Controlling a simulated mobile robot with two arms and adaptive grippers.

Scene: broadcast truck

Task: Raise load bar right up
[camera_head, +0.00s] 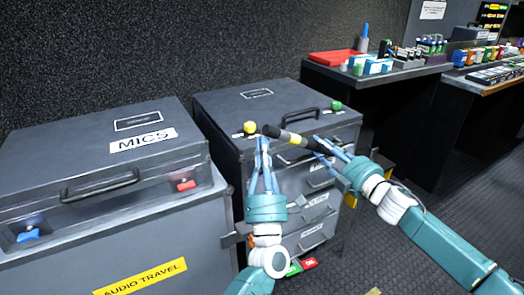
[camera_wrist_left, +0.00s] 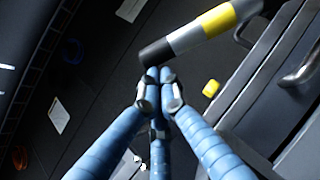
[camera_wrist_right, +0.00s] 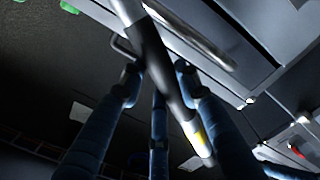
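The load bar (camera_head: 294,138), with black, grey and yellow bands, spans across the front top of the right-hand case. Its black end shows in the left wrist view (camera_wrist_left: 157,52), and its dark section in the right wrist view (camera_wrist_right: 163,60). My left gripper (camera_head: 262,142) has its fingertips together at the bar's left black end; in the left wrist view (camera_wrist_left: 158,76) they touch or nearly touch it. My right gripper (camera_head: 324,146) is open, its fingers apart on either side of the bar in the right wrist view (camera_wrist_right: 157,75). Contact there is unclear.
The right-hand case (camera_head: 222,101) bears a yellow knob (camera_head: 250,127), a green knob (camera_head: 336,106) and a handle. The MICS case (camera_head: 60,148) stands left. Benches with small items stand at the back right. Open floor (camera_head: 440,215) lies right.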

